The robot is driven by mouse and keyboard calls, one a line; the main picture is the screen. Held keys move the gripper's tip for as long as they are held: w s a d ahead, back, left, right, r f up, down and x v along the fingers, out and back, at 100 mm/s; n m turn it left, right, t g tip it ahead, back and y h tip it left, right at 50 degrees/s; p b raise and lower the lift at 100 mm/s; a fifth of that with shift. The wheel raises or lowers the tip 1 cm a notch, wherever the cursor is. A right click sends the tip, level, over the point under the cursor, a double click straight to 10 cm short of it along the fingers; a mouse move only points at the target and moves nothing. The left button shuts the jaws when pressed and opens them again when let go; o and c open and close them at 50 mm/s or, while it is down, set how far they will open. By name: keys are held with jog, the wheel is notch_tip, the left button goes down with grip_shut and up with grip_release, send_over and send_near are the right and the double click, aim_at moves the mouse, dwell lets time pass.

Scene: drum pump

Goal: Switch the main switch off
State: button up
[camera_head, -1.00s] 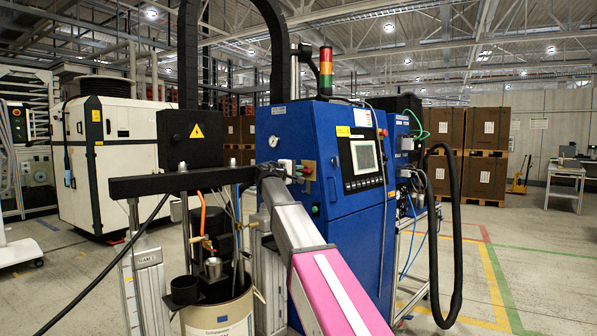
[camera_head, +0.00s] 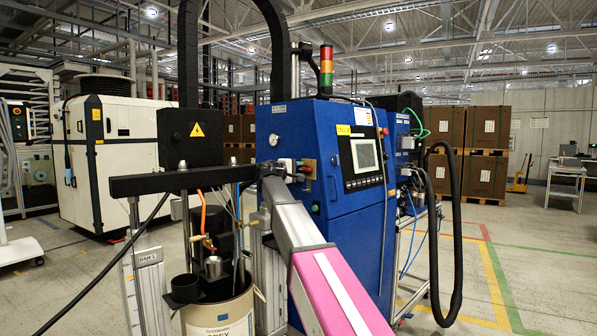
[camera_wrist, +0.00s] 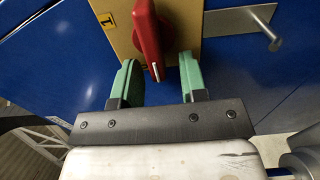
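The main switch (camera_wrist: 148,32) is a red rotary handle on a yellow plate on a blue panel in the wrist view. Its handle points down in the picture, tilted slightly, with a pale mark near its lower end. A "1" is printed on the plate to its left. My gripper (camera_wrist: 157,64) has two green fingers, spread apart, one on each side of the handle's lower end. In the head view my arm reaches the blue cabinet (camera_head: 345,235), and the fingers cannot be made out there.
A metal lever (camera_wrist: 258,25) sticks out to the right of the switch in the wrist view. In the head view the pump drum (camera_head: 222,315) and a black crossbeam (camera_head: 180,182) stand left of my arm. A thick black hose (camera_head: 457,240) hangs at right. Open floor lies beyond.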

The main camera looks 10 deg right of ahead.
jog(key=v, duration=1)
jog(key=shift+s+a, duration=0.25)
jog(key=shift+a, duration=0.05)
jog(key=shift+s, duration=0.1)
